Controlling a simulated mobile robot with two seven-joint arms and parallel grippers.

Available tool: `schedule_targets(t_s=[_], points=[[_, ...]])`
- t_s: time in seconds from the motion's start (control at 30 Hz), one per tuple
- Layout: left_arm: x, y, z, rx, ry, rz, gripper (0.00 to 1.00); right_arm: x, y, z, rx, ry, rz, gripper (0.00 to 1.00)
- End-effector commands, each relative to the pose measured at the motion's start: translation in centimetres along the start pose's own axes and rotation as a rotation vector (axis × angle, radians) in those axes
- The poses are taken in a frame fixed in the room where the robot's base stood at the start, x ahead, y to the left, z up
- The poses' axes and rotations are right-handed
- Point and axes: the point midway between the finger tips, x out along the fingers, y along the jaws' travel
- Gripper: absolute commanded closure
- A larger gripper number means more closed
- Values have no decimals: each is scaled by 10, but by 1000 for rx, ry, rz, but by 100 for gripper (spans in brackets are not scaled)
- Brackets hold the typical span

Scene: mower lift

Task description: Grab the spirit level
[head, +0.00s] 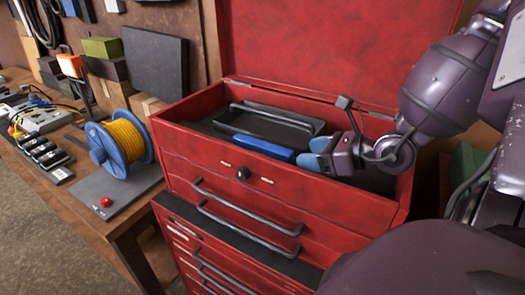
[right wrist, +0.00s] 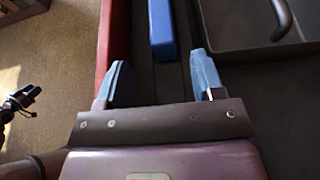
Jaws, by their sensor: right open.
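The spirit level appears as a blue bar (head: 263,149) lying in the open top compartment of the red tool chest (head: 235,190), near its front wall. It also shows in the right wrist view (right wrist: 162,30), lying lengthwise ahead of my gripper. My right gripper (head: 315,156) is over the compartment, to the right of the blue bar's near end. Its blue-tipped fingers (right wrist: 162,75) are apart with nothing between them, and the bar lies beyond the tips, roughly in line with the gap. My left gripper is not clearly seen.
A dark tray (head: 268,122) with a raised handle lies behind the bar in the compartment. The chest's raised lid (head: 335,45) stands behind. A workbench at left holds a yellow cable reel (head: 122,145) and several devices. A small dark object (right wrist: 18,103) shows over the floor.

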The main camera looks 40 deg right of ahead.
Motion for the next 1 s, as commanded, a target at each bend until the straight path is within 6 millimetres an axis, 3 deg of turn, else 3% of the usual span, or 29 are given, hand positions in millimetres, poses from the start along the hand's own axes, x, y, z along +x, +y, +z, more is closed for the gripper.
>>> schedule_targets(t_s=[0.2, 1.0], points=[[0, 0, 0, 0, -1, 0, 57, 19, 0, -1, 1, 0, 0, 38], [0, 0, -1, 0, -1, 1, 57, 55, -2, 0, 3, 1, -1, 38]])
